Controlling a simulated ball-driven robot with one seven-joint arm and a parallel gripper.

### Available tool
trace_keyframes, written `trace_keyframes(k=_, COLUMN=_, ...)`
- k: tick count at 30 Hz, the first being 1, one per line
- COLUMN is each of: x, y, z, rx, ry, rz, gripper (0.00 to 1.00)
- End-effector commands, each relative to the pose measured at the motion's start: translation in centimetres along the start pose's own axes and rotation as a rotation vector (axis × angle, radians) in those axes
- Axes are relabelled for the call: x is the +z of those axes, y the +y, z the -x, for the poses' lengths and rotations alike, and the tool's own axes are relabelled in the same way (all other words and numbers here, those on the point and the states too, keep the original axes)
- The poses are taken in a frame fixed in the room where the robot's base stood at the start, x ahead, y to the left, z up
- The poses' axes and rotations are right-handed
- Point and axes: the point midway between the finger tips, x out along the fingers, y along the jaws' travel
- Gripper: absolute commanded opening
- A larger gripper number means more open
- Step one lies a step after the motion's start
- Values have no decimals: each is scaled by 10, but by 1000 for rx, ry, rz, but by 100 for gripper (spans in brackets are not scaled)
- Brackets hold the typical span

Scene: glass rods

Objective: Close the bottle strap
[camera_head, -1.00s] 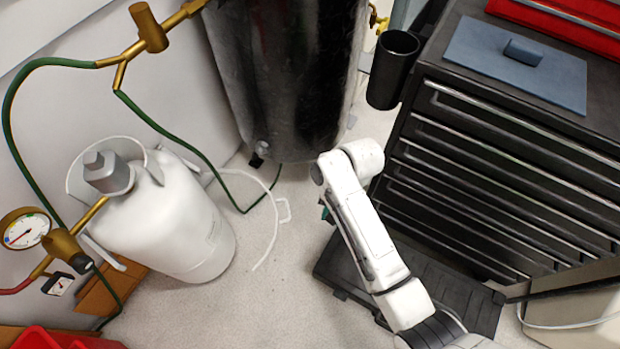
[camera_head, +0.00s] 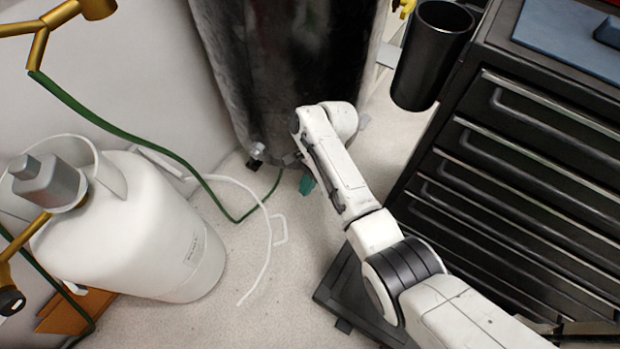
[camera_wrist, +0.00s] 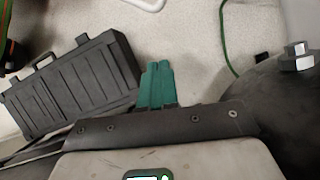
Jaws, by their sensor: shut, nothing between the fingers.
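A large white gas bottle (camera_head: 150,225) stands upright on the floor at the left in the head view. A loose white strap (camera_head: 268,215) curves from the wall behind the bottle onto the floor to its right, its free end lying open. A small white rectangular loop (camera_head: 280,231) lies beside the strap; a white piece of similar look (camera_wrist: 148,3) shows at the top edge of the wrist view. My gripper (camera_head: 306,184) hangs near the foot of the dark tank, right of the strap and apart from it. Its green fingers (camera_wrist: 157,82) are together and empty in the wrist view.
The tall dark metal tank (camera_head: 285,70) stands behind my arm. A black drawer cabinet (camera_head: 530,150) is at the right, and a black case (camera_wrist: 75,85) lies on the floor below my arm. A green hose (camera_head: 130,138) crosses to the tank.

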Motion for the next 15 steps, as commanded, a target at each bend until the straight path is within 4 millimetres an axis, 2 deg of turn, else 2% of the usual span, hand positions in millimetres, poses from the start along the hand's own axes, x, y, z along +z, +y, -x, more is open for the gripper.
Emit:
trace_keyframes(k=1, x=-2, y=1, z=-16, rx=4, ry=-1, rz=0, gripper=0)
trace_keyframes(k=7, x=-2, y=1, z=-53, rx=3, ry=0, rz=1, gripper=0)
trace_keyframes(k=9, x=13, y=0, z=-52, rx=1, ry=1, rz=5, gripper=0)
trace_keyframes(k=15, x=32, y=0, z=-58, rx=0, ry=1, rz=2, gripper=0)
